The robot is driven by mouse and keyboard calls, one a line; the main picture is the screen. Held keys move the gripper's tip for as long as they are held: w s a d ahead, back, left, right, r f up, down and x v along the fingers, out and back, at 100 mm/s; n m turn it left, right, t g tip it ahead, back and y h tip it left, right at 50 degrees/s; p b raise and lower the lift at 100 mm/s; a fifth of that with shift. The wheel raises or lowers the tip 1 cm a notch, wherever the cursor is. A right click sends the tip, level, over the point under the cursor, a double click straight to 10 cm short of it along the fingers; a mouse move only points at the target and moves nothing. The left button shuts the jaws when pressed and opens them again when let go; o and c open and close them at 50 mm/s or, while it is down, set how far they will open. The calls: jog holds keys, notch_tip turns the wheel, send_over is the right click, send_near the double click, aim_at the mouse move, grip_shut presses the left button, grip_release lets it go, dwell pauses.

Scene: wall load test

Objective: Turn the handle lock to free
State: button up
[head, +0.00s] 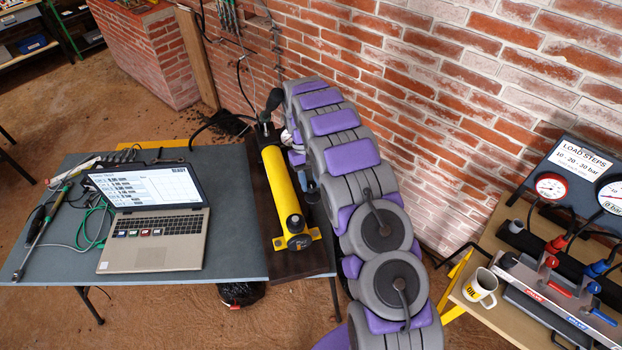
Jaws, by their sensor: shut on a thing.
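A yellow hand pump (278,185) lies on a dark board (300,262) at the right end of the grey table. A black lever-like part (273,101) rises at the pump's far end. My grey and purple arm reaches up past the pump's right side and bends down at its far end. My gripper (288,136) shows only as a small pale part beside the pump's far end, mostly hidden by my arm. It is shut on a small part there, which I take to be the handle lock. The lock itself and its angle are hidden.
An open laptop (155,222) stands on the table (50,262), with tools and cables at its left. A brick wall (440,95) runs close behind my arm. At the right, a wooden bench (507,322) holds gauges (550,186), a mug (480,287) and coloured valves.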

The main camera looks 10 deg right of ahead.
jog(key=shift+o, duration=0.9)
jog(key=shift+w+d+n, duration=0.2)
jog(key=shift+d+n, duration=0.1)
jog(key=shift+n, duration=0.1)
jog(key=shift+o, duration=0.3)
jog(key=shift+h, duration=0.3)
jog(key=shift+a, duration=0.1)
jog(key=o, duration=0.8)
jog(key=shift+s+a, duration=0.1)
